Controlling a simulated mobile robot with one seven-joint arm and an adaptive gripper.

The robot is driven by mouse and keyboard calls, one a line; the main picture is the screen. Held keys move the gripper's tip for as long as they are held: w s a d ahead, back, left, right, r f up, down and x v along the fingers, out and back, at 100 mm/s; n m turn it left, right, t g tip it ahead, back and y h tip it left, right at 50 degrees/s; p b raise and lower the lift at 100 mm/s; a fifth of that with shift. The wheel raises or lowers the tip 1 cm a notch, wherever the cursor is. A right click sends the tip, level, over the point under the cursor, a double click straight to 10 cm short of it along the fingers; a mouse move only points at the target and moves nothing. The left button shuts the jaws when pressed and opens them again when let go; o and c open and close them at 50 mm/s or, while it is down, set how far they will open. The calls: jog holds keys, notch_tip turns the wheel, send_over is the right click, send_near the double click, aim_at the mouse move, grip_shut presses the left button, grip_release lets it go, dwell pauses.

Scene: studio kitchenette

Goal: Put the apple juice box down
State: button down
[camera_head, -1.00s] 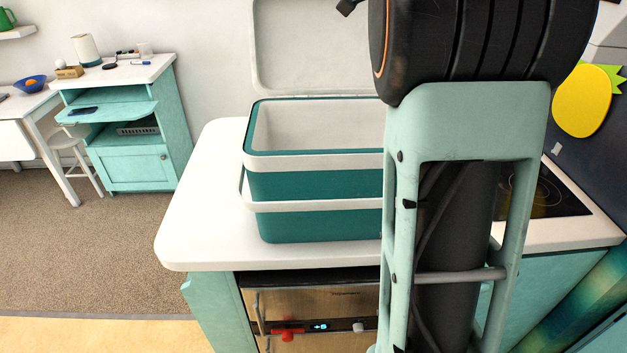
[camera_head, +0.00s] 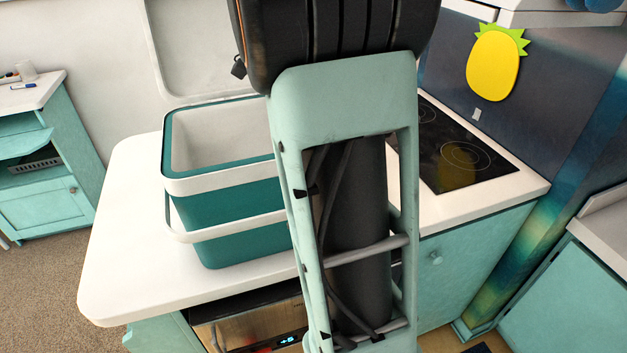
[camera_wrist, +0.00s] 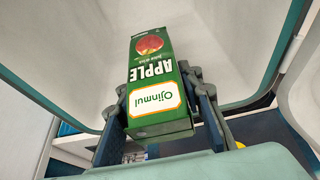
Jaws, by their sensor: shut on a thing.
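A green apple juice box (camera_wrist: 155,85) with a red apple picture and a white label shows in the wrist view, its lettering upside down. My gripper (camera_wrist: 158,118) is shut on it, with one dark finger on each side. A pale surface with a teal edge lies behind the box. In the head view my own arm hides the gripper and the juice box. There, a teal and white cooler (camera_head: 235,238) stands open on the white counter (camera_head: 120,235), its raised lid (camera_head: 205,50) against the wall. My arm covers the cooler's right part.
A black cooktop (camera_head: 450,160) is set in the counter to the right of my arm. Bare counter shows left of the cooler. An oven (camera_head: 250,328) sits under the counter, and a teal cabinet (camera_head: 50,195) stands at the far left.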

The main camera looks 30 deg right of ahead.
notch_tip(320, 180, down, 15)
jog(key=shift+r+b, duration=0.15)
jog(key=shift+b, duration=0.25)
jog(key=c, duration=1.8)
grip_release()
jog(key=shift+f, duration=0.2)
jog(key=o, duration=0.4)
jog(key=shift+o, duration=0.2)
jog(key=shift+r, duration=0.1)
jog(key=shift+r, duration=0.15)
jog(key=v, duration=1.2)
